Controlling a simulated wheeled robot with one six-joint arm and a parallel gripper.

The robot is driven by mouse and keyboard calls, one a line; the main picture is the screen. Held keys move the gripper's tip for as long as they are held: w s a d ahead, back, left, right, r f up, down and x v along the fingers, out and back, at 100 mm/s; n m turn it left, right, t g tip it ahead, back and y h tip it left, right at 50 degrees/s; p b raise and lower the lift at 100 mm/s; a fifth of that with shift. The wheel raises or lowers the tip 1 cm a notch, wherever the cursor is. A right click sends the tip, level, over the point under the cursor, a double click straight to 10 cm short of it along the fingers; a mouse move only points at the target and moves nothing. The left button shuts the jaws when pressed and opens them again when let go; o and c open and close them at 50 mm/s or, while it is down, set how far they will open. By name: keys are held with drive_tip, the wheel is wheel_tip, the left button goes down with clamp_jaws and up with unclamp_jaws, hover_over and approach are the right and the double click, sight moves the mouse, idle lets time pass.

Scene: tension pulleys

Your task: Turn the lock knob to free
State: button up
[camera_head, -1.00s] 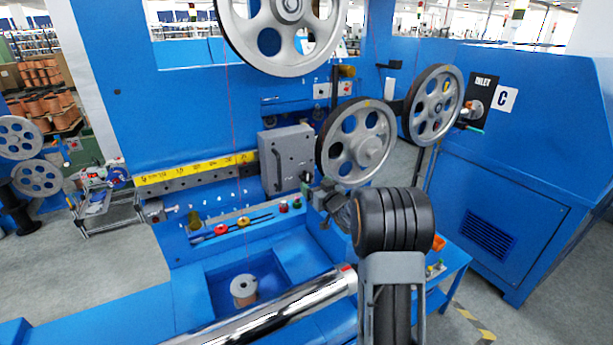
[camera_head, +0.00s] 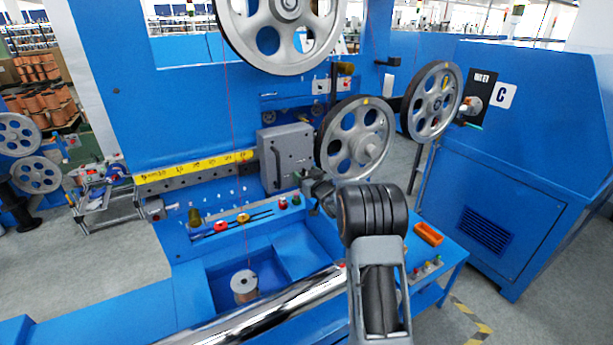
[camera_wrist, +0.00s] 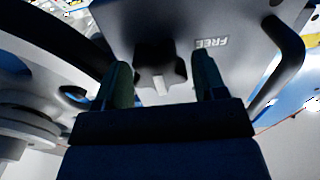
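The lock knob (camera_wrist: 158,66) is a dark lobed knob with a pale pointer mark, on the face of a grey lock box (camera_wrist: 185,18). A FREE label (camera_wrist: 211,43) is printed beside it, and the pale mark points away from that label. My gripper (camera_wrist: 163,80) is open, with one finger on each side of the knob and gaps showing between. The knob is too small to make out there.
A grey bar handle (camera_wrist: 282,65) stands out from the box beside the knob. A large spoked pulley (camera_head: 355,140) is close on the right of the box, above my arm. Small buttons and knobs (camera_head: 243,218) line the blue ledge below.

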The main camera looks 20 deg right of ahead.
drive_tip(key=c, duration=0.6)
drive_tip(key=shift+c, duration=0.2)
drive_tip(key=shift+f+b, duration=0.1)
drive_tip(key=shift+b, duration=0.2)
drive_tip(key=n+b, duration=0.1)
drive_tip(key=b, duration=0.2)
drive_tip(key=shift+f+n, duration=0.25)
drive_tip(key=shift+n, duration=0.15)
drive_tip(key=n+b, duration=0.4)
drive_tip(key=b, duration=0.2)
drive_tip(key=shift+a, duration=0.15)
drive_tip(key=n+b, duration=0.6)
drive_tip(key=shift+a+f+n, duration=0.1)
drive_tip(key=shift+a+n, duration=0.05)
drive_tip(key=shift+n, duration=0.25)
drive_tip(key=n+b, duration=0.3)
drive_tip(key=n, duration=0.2)
drive_tip(key=shift+b, duration=0.4)
drive_tip(key=shift+n, duration=0.3)
